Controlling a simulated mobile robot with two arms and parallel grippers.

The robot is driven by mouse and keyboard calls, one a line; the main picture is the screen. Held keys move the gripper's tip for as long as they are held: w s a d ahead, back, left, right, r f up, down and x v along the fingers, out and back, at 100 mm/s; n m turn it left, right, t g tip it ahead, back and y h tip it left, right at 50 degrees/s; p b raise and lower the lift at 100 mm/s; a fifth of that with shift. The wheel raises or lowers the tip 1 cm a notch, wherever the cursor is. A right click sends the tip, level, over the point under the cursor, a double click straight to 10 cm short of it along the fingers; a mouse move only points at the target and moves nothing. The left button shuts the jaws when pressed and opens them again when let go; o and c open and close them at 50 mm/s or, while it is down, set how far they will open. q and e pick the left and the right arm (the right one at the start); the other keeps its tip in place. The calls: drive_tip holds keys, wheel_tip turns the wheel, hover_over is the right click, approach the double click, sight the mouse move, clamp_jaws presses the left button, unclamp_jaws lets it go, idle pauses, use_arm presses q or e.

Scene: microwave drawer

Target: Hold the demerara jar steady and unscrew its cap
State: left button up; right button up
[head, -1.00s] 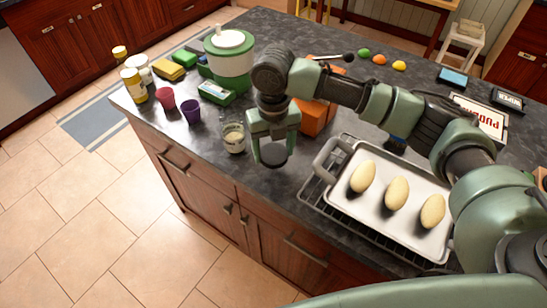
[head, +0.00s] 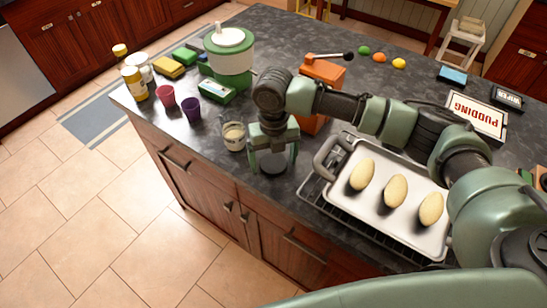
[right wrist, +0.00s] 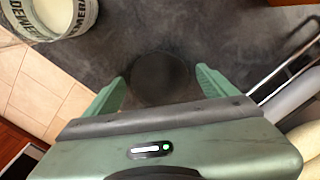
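The demerara jar (head: 233,136) stands upright on the dark counter, its mouth uncovered and its pale contents showing. In the right wrist view the jar (right wrist: 55,17) is at the top left, its label partly cut off. A dark round cap (right wrist: 160,78) lies on the counter to the right of the jar, apart from it. The cap also shows in the head view (head: 273,161). My right gripper (head: 273,165) is pointing down over the cap, its fingers on either side with gaps between them and the cap. My left gripper is out of view; no gripper holds the jar.
A tray (head: 332,185) with three pale oval pieces sits on a wire rack to the right. An orange device (head: 322,73) stands behind the gripper. Purple (head: 191,110) and pink (head: 165,97) cups stand left of the jar. The counter's front edge is close.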

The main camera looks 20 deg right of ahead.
sight(273, 162)
drive_tip(key=shift+r, duration=0.1)
wheel_tip(273, 162, up, 12)
drive_tip(key=b, duration=0.2)
drive_tip(key=shift+b, duration=0.3)
idle(1.0)
